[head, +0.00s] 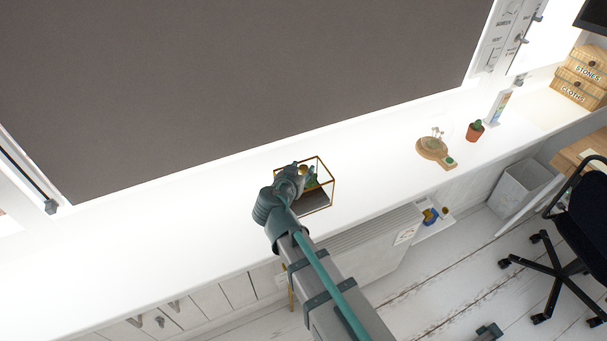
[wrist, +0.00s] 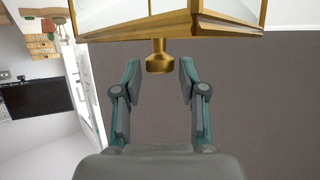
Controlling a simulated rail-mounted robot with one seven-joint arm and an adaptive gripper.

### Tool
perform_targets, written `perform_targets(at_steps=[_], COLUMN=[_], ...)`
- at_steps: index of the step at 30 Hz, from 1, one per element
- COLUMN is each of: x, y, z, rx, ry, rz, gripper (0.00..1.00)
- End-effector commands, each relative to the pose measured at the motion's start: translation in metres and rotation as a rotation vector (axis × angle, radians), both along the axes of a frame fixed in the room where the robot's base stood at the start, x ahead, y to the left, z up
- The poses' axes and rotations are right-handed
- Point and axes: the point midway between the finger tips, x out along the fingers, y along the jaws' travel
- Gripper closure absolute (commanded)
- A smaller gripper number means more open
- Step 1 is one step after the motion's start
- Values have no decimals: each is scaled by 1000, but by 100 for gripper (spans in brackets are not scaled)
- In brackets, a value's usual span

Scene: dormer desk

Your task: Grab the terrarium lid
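The gold-framed glass terrarium (head: 331,187) stands on the white ledge in the head view, with a green plant showing inside. My gripper (head: 301,172) is over its left part and hides some of it. In the wrist view the gold-edged lid (wrist: 215,24) spans the top of the picture. Its gold knob (wrist: 159,61) points toward my gripper (wrist: 160,75). The two fingers are open, one on each side of the knob, with a visible gap on both sides. The knob's end lies around fingertip level.
On the ledge to the right are a round wooden board with a glass dome (head: 432,146), a potted cactus (head: 475,130) and a bottle (head: 497,107). Wooden boxes (head: 583,75) stand farther right. A dark panel (head: 240,75) rises behind. The ledge left of the terrarium is clear.

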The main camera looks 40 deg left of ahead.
Motion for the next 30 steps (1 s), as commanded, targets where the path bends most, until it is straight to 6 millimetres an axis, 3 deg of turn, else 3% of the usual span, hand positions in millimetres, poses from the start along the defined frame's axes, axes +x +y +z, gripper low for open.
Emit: perform_targets(at_steps=[1, 6, 20, 30], x=[0, 0, 0, 0], y=[0, 0, 0, 0], z=[0, 0, 3, 24], rx=[0, 0, 0, 3], ry=[0, 0, -1, -3], rz=[0, 0, 0, 0], gripper=[72, 100, 100, 100])
